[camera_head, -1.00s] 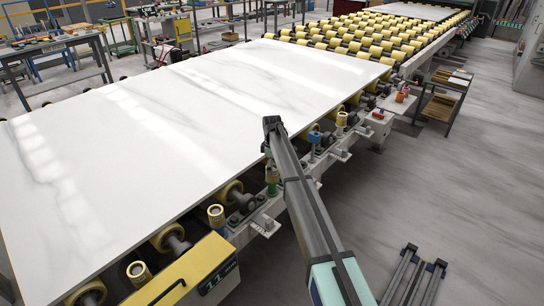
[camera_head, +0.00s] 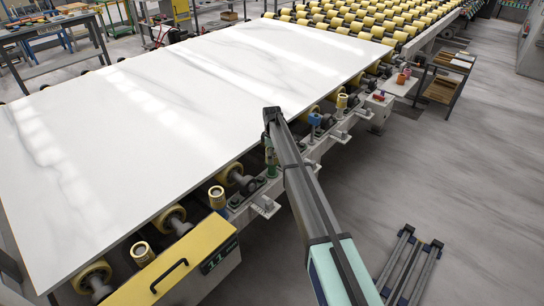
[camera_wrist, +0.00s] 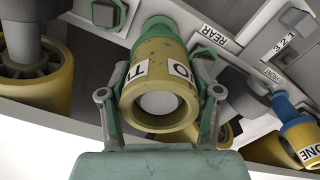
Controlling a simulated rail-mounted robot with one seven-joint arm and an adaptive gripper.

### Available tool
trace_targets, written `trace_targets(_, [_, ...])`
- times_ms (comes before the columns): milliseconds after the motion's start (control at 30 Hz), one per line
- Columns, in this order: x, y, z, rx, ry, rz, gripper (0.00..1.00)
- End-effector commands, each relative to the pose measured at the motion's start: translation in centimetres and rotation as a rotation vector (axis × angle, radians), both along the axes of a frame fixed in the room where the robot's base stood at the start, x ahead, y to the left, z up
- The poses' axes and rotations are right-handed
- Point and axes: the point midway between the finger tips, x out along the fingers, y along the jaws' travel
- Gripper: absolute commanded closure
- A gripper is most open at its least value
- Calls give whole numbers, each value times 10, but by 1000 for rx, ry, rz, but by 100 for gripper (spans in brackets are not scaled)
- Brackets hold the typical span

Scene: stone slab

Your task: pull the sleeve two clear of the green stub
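Sleeve two (camera_wrist: 160,90) is a worn yellow tube with a white label, partly readable, in the middle of the wrist view. It sits on the green stub (camera_wrist: 160,27), whose end shows beyond it. My gripper (camera_wrist: 161,95) is open, with one finger on each side of the sleeve. Narrow gaps seem to show between fingers and sleeve; contact deeper down cannot be seen. In the head view my arm reaches to the slab's near edge and largely hides the gripper and this sleeve.
Another yellow sleeve marked ONE (camera_wrist: 302,138) with a blue part (camera_wrist: 284,106) stands to the right in the wrist view. A white slab (camera_head: 180,110) lies on the roller line. A yellow box (camera_head: 180,262) is at the near left.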

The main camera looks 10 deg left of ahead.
Motion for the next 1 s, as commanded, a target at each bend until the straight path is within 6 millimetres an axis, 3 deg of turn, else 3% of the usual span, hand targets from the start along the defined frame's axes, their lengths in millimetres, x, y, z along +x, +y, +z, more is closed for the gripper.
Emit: trace_targets(1000, [0,0,30,0,0,0,75])
